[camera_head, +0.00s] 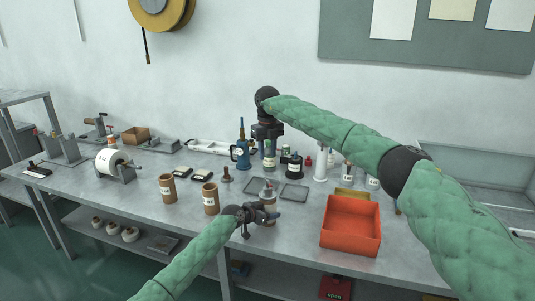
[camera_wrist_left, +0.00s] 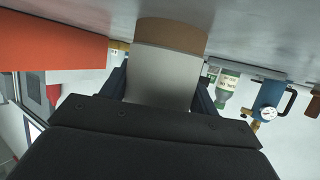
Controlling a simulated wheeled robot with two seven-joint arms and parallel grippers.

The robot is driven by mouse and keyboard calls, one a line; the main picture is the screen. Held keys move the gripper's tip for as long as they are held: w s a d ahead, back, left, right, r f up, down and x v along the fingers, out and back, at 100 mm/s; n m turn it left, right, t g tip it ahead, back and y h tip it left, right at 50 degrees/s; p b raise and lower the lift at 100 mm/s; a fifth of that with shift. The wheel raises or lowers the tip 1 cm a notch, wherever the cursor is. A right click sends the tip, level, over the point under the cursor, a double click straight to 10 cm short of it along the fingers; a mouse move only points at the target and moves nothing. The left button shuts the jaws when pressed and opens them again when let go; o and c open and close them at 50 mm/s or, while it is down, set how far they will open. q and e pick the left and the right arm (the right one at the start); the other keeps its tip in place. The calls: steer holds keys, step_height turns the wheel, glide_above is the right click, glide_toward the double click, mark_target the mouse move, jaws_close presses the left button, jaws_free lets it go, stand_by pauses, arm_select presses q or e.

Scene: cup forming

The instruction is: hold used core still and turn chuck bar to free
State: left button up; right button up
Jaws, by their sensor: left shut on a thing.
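My left gripper (camera_head: 268,212) is shut around an upright cylinder (camera_head: 268,197), grey with a small dark knob at its top, standing near the table's front edge. The left wrist view is upside down; there the held cylinder (camera_wrist_left: 165,75) shows a pale grey side and a brown band. I take it for the used core, but its label is not readable. My right gripper (camera_head: 267,132) points down over the bottles at the back, apart from the held cylinder; its fingers are too dark to judge. I cannot pick out the chuck bar with certainty.
Two brown labelled tubes (camera_head: 210,199) (camera_head: 167,188) stand left of my left gripper. A red bin (camera_head: 351,224) is to the right. A white roll (camera_head: 110,160) on a stand is at left.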

arm_select(q)
steer(key=o, duration=1.1)
steer(key=shift+o, duration=0.2)
